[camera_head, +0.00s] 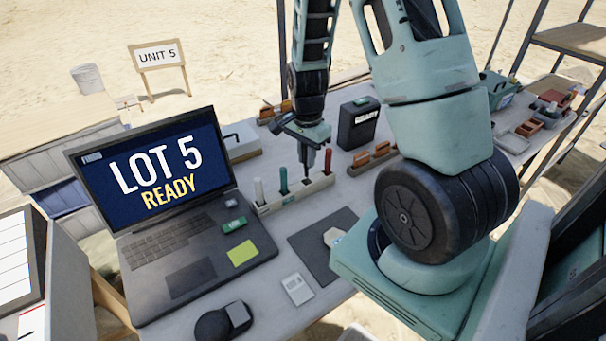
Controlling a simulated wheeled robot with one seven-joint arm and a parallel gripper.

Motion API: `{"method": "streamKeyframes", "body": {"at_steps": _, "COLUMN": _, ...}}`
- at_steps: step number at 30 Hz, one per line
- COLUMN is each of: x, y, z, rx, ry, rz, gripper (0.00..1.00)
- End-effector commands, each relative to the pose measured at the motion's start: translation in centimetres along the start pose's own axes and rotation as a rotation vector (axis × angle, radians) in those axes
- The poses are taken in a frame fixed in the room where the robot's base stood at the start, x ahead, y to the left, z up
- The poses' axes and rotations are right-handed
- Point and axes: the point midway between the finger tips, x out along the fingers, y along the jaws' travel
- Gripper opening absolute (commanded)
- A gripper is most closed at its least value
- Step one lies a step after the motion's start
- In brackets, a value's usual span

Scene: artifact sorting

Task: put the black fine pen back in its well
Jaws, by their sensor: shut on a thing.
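My gripper (309,152) points down over the pen holder (296,197), a pale long block on the table. It is shut on the black fine pen (306,172), a thin dark upright shape below the fingers. The pen is between a green pen (283,180) and a red pen (327,160) that stand in the holder. A whitish pen (259,190) stands at the holder's left end. The fingers partly hide the black pen, and I cannot tell whether its lower end is inside a well.
A laptop (190,255) stands left of the holder. A black box (358,125) and a reddish-brown rack (372,158) stand behind and right of it. A dark mat (310,245), a yellow note (242,252) and a white card (291,288) lie in front.

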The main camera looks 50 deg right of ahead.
Motion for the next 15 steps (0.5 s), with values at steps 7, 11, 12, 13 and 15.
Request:
{"method": "streamKeyframes", "body": {"at_steps": 7, "x": 2.8, "y": 0.1, "z": 0.0, "rx": 0.002, "ry": -0.001, "rz": 0.002, "gripper": 0.00}}
{"method": "streamKeyframes", "body": {"at_steps": 11, "x": 4.6, "y": 0.0, "z": 0.0, "rx": 0.002, "ry": -0.001, "rz": 0.002, "gripper": 0.00}}
{"method": "streamKeyframes", "body": {"at_steps": 12, "x": 4.9, "y": 0.0, "z": 0.0, "rx": 0.002, "ry": -0.001, "rz": 0.001, "gripper": 0.00}}
{"method": "streamKeyframes", "body": {"at_steps": 13, "x": 5.1, "y": 0.0, "z": 0.0, "rx": 0.001, "ry": 0.000, "rz": 0.000, "gripper": 0.00}}
{"method": "streamKeyframes", "body": {"at_steps": 15, "x": 5.3, "y": -0.1, "z": 0.0, "rx": 0.001, "ry": 0.000, "rz": -0.001, "gripper": 0.00}}
